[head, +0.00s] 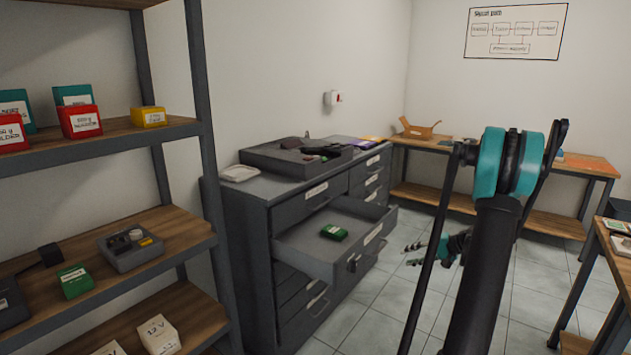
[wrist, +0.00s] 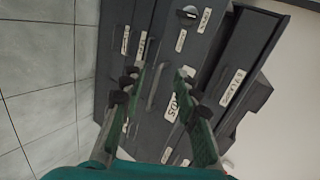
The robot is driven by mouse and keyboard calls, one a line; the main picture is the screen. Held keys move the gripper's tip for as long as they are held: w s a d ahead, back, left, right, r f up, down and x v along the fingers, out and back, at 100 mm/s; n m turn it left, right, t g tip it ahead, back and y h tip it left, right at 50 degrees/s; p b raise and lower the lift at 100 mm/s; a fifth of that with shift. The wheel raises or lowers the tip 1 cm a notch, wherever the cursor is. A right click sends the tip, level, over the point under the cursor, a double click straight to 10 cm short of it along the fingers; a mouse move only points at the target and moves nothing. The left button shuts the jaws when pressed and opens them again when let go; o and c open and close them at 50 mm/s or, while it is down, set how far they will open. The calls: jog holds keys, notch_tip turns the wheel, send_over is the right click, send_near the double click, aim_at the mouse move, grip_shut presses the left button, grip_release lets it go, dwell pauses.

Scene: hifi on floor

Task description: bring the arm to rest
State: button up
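My black and teal arm rises at the right of the head view and bends at a teal joint. My gripper (head: 410,255) hangs low beyond it, in front of the open drawer of the grey cabinet. The wrist view shows my gripper (wrist: 162,80) with its two green fingers apart and nothing seen between them. The cabinet drawer fronts (wrist: 155,110) lie beyond the fingers. I cannot tell the exact gap between fingers and cabinet.
The open drawer (head: 300,243) sticks out from the grey cabinet (head: 245,225) and holds a green box (head: 334,232). A shelf rack (head: 100,147) stands at the left. A workbench (head: 463,156) is at the back, another table (head: 611,265) at the right. Tiled floor (head: 350,325) lies between.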

jog(key=s+a+r+n+g+h, duration=0.25)
jog(key=s+a+h, duration=0.25)
jog(key=s+a, duration=0.9)
jog(key=s+f+n+h, duration=0.3)
jog(key=s+h, duration=0.1)
jog(key=s, duration=1.4)
jog(key=shift+s+a+n+t, duration=0.2)
jog(key=shift+a+n+t, duration=0.05)
jog(key=shift+n+t, duration=0.1)
